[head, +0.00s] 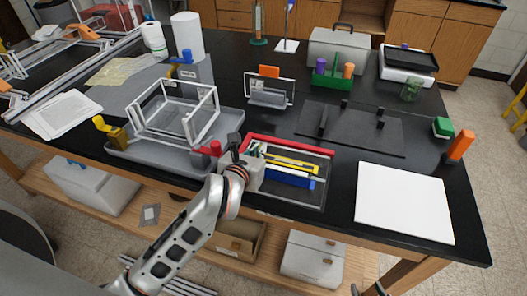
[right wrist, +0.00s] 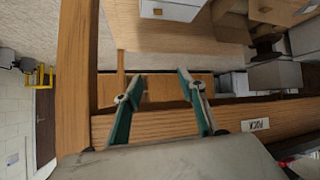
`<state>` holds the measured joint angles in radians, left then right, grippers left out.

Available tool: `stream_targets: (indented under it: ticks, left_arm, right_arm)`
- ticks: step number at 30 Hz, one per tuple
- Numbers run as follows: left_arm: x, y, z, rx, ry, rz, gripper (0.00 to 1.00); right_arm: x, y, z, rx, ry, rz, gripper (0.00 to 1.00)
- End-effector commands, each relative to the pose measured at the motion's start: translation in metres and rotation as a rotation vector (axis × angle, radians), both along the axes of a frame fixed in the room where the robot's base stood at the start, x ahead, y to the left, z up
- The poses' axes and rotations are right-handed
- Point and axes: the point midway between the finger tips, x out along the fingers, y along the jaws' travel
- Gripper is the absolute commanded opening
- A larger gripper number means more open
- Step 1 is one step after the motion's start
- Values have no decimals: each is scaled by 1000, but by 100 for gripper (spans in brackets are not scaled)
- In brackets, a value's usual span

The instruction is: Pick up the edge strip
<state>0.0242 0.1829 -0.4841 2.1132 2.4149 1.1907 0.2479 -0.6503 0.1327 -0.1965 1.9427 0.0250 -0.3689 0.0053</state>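Strips in red, yellow, blue and white lie in a dark tray (head: 313,196) near the front edge of the black table; I cannot tell which one is the edge strip. A red strip (head: 290,145) lies along the tray's back, with a yellow strip (head: 290,165) and a blue strip (head: 288,180) in front. My left gripper (head: 237,155) is at the tray's left end, beside the strips; its fingers are too small and hidden to read. My right gripper (right wrist: 158,74) is open and empty, below the table top; it shows at the bottom of the head view (head: 369,290).
A wire-like frame (head: 175,112) stands on a grey tray (head: 160,153) left of my left gripper, with red and yellow clamps near it. A white board (head: 403,203) lies at right. A dark plate (head: 350,128) with uprights lies behind. A wooden shelf (head: 120,215) runs below.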

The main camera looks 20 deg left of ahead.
Motion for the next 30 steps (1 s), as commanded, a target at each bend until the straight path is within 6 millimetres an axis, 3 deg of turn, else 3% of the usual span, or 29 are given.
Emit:
stream_targets:
  ticks: [8, 21, 30]
  left_arm:
    - [2, 0, 47, -5, -14, 1, 0]
    - [2, 0, 161, -5, -13, 1, 0]
    - [1, 0, 196, -3, -8, 1, 0]
  right_arm:
    - [-1, -2, 2, -3, 6, -2, 40]
    - [-10, -12, -7, -17, 39, -20, 40]
    - [-8, -11, -5, -13, 35, -23, 40]
